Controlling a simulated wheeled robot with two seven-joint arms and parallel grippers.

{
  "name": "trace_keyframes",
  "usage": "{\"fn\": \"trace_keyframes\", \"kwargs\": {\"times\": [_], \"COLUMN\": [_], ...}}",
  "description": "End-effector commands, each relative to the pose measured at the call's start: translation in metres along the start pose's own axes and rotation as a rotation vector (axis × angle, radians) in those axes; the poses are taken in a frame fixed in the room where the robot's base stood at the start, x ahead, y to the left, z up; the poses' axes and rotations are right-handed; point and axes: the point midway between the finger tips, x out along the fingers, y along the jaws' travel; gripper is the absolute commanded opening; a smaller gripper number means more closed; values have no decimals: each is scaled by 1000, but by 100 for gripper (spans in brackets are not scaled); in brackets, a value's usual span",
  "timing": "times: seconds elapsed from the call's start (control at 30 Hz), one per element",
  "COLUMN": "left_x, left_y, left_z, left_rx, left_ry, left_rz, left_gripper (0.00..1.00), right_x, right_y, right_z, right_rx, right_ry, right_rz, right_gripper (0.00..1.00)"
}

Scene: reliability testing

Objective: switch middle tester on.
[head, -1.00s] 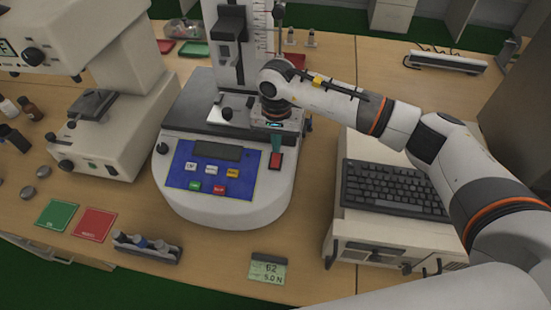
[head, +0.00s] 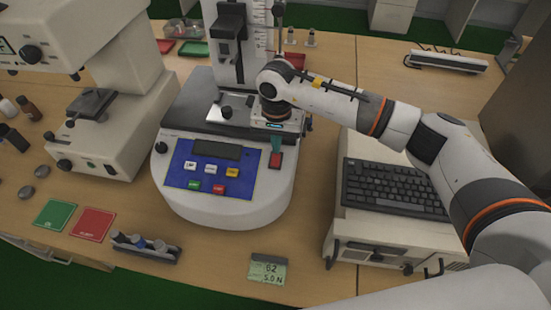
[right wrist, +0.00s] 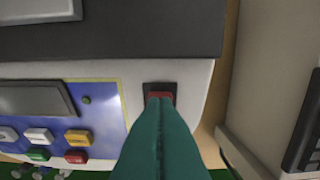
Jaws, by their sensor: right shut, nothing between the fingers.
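The middle tester (head: 225,205) is a white rounded machine with a blue panel (head: 211,169), a dark display and several small buttons. Its red rocker switch (head: 275,160) sits in a black frame right of the panel. My right gripper (head: 276,147) is shut and empty, its green fingers pointing down at the switch. In the right wrist view the closed fingertips (right wrist: 160,104) overlap the lower part of the red switch (right wrist: 160,95); I cannot tell whether they touch it. The display (right wrist: 36,99) looks dark. My left gripper is not in view.
A beige box with a black keyboard (head: 392,187) stands right of the tester, under my right arm. A microscope-like instrument (head: 105,140) stands left. Green (head: 55,214) and red (head: 93,224) mats, a small rack (head: 146,248) and a display card (head: 267,269) lie in front.

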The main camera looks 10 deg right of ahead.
Motion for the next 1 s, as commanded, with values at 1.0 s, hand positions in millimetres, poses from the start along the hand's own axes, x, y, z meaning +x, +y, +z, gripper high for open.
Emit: {"fn": "trace_keyframes", "kwargs": {"times": [1.0], "left_x": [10], "left_y": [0], "left_z": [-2], "left_rx": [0], "left_ry": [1], "left_rz": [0], "left_gripper": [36], "right_x": [9], "right_y": [0], "right_z": [-1], "right_rx": [-1], "right_ry": [2], "right_rz": [0], "right_gripper": [0]}}
